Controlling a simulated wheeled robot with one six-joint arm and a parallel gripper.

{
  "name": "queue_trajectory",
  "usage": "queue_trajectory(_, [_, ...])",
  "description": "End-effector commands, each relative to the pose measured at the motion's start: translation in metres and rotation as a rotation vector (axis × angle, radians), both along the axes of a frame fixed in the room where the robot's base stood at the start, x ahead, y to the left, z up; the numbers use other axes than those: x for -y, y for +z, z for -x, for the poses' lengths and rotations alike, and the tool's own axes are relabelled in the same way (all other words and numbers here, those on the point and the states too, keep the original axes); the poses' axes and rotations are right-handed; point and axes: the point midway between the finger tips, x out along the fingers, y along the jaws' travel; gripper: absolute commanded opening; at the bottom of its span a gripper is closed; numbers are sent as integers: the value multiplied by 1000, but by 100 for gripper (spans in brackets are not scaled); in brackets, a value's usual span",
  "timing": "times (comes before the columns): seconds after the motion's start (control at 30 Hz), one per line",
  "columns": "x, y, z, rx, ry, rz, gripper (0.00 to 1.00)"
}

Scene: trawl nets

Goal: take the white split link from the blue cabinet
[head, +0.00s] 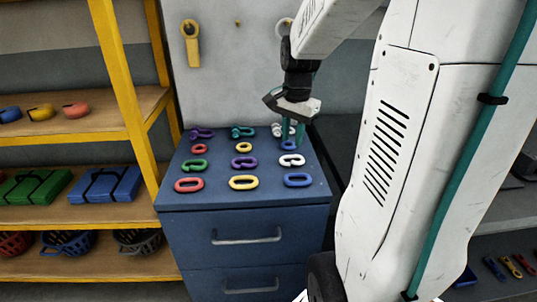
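The blue cabinet (245,222) stands in the middle of the head view with several links and rings laid in rows on its top. The white split link (292,160) lies flat in the right column, behind the blue oval link (297,180) and in front of a small blue ring (288,145). My gripper (292,137) points down over the back right of the cabinet top, farther back in the picture than the white split link. Its two teal fingers are apart. I see nothing held between them. A white shackle (276,130) is partly hidden by the fingers.
Green (193,165) and purple (243,162) split links share the white one's row. Red (188,185) and yellow (243,182) oval links lie in front. A yellow-framed shelf (128,95) stands left. My white arm fills the right side.

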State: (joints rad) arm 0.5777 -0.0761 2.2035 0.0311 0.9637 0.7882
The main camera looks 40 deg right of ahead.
Motion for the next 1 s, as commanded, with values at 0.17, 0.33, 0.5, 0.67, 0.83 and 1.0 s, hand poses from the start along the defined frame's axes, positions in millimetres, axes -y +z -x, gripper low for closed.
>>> queue_trajectory(0.17, [41, -19, -6, -6, -179, -14, 27])
queue_trajectory(0.33, [51, -31, -8, -7, -229, -17, 27])
queue_trajectory(0.5, [50, -50, -9, -8, -228, -18, 27])
queue_trajectory(0.67, [49, -72, -9, -9, -227, -19, 27])
queue_trajectory(0.83, [49, -95, -11, -7, -226, -18, 27])
queue_trajectory(1.0, [49, -103, -11, -5, -226, -17, 27])
